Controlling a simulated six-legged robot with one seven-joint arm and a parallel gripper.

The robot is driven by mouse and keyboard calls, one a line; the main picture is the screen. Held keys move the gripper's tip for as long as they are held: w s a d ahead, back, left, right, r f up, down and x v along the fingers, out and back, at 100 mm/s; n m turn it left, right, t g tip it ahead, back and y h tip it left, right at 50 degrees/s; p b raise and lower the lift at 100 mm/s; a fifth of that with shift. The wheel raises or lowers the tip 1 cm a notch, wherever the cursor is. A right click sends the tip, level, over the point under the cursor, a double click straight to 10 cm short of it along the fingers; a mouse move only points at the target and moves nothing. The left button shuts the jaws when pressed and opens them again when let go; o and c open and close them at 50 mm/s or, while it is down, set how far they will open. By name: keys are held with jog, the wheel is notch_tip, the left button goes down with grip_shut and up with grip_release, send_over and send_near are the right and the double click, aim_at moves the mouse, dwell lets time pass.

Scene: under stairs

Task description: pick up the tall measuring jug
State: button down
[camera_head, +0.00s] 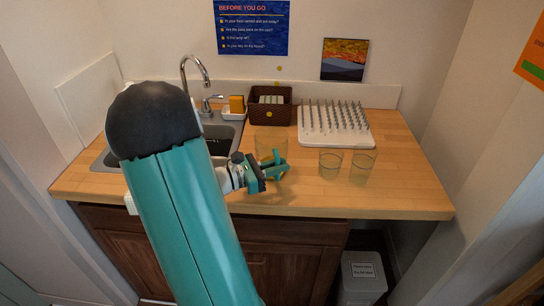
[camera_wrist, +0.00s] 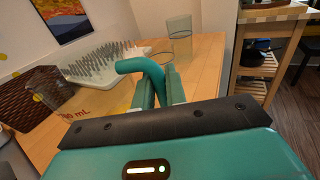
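The tall measuring jug (camera_head: 268,143) is clear and stands on the wooden counter in front of the sink's right side. In the wrist view the jug (camera_wrist: 52,92) is at the left, with part of a red "mL" marking showing. A curved teal bar (camera_wrist: 138,66), apparently its handle, runs down between my gripper's fingers. My gripper (camera_head: 276,171) is at the jug's near right side, and in the wrist view its fingers (camera_wrist: 160,92) are on both sides of the bar. I cannot tell whether they press on it. The jug's lower part is partly hidden.
Two clear glasses (camera_head: 330,163) (camera_head: 362,167) stand just right of my gripper. A white drying rack (camera_head: 335,141) with pegs and a brown basket (camera_head: 282,108) are behind. The sink (camera_head: 226,134) and tap (camera_head: 196,72) are at the left. The counter's front right (camera_head: 415,200) is clear.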

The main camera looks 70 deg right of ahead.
jog(key=shift+r, duration=0.2)
dwell(0.3)
jog(key=shift+r, duration=1.05)
jog(key=w+a+r, duration=0.2)
jog(key=a+r, duration=0.8)
jog(key=a, duration=0.3)
jog(key=shift+a+r, duration=0.25)
jog(key=shift+a, duration=0.15)
jog(key=shift+w, duration=0.1)
dwell(1.5)
